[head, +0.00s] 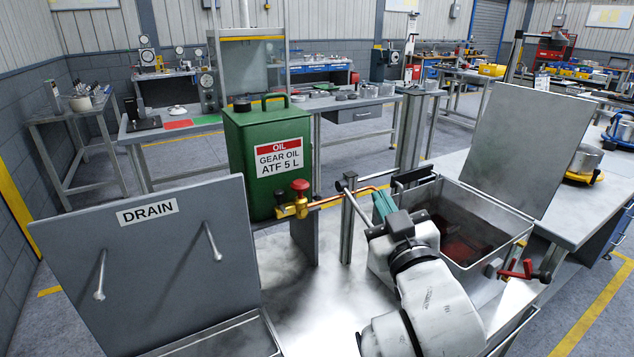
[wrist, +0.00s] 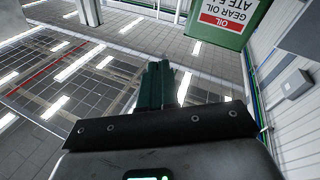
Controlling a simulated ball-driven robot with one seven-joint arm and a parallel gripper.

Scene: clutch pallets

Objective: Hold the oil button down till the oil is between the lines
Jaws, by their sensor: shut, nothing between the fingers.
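A green oil can (head: 270,150) labelled "OIL GEAR OIL ATF 5 L" stands at the middle left, and it also shows upside down in the wrist view (wrist: 228,22). A brass valve with a red knob (head: 300,187) is at its lower front, with a copper pipe (head: 365,192) running right. A grey open-topped tank (head: 468,200) holds something dark and reddish. My gripper (head: 383,206) has green fingers, shut and empty, at the tank's left side; they show side by side in the wrist view (wrist: 155,88). I cannot make out the oil button or the level lines; my arm covers part of the tank's front.
A "DRAIN" panel (head: 150,265) with two pegs stands front left. A raised lid (head: 520,140) rises behind the tank. A red-handled valve (head: 520,270) juts from the tank's right. An upright post (head: 347,230) stands left of my gripper. Bare metal tabletop (head: 310,310) lies between panel and arm.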

